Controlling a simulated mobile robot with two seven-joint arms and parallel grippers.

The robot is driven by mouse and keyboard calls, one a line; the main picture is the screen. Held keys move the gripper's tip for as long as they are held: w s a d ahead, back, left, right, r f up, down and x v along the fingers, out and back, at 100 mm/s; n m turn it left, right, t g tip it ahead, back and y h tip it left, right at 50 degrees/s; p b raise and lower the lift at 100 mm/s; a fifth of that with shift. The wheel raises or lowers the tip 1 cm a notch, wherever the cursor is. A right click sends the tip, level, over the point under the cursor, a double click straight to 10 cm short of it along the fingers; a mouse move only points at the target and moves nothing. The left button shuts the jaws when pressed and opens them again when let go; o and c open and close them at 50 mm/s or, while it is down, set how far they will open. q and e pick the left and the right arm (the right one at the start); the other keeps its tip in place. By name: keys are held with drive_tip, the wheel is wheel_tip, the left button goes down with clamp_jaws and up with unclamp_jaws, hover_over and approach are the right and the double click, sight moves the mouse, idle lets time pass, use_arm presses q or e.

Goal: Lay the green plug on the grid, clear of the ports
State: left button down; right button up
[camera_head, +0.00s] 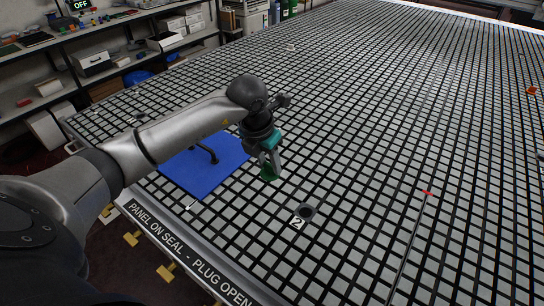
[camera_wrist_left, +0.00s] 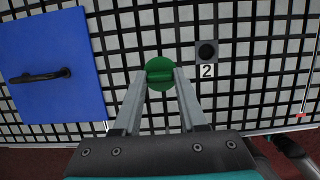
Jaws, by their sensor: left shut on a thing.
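The green plug (camera_head: 268,174) is a round disc with a raised grip bar, and it also shows in the left wrist view (camera_wrist_left: 159,65). My left gripper (camera_head: 270,165) points down and its fingers are shut on the plug's bar. I cannot tell whether the plug touches the grid (camera_head: 370,130) or hangs just above it. The dark round port labelled 2 (camera_head: 307,211) is apart from the plug, to its right in both views, and looks open. My right gripper is not in view.
A blue panel (camera_head: 185,172) with a black handle lies on the grid left of the plug. A small red mark (camera_head: 427,192) is on the grid to the right. Wide bare grid extends behind and right. Shelves stand beyond the table's left edge.

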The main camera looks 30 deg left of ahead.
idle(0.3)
use_arm(q)
wheel_tip(320, 180, down, 8)
drive_tip(key=b, duration=0.6)
drive_tip(key=shift+r, duration=0.2)
drive_tip(key=shift+f+b, duration=0.7)
drive_tip(key=shift+b, duration=0.05)
idle(0.7)
drive_tip(key=shift+c, duration=1.9)
unclamp_jaws()
drive_tip(key=shift+r, duration=0.15)
drive_tip(key=p+v, duration=0.2)
drive_tip(key=v, duration=1.3)
drive_tip(key=shift+s, duration=0.15)
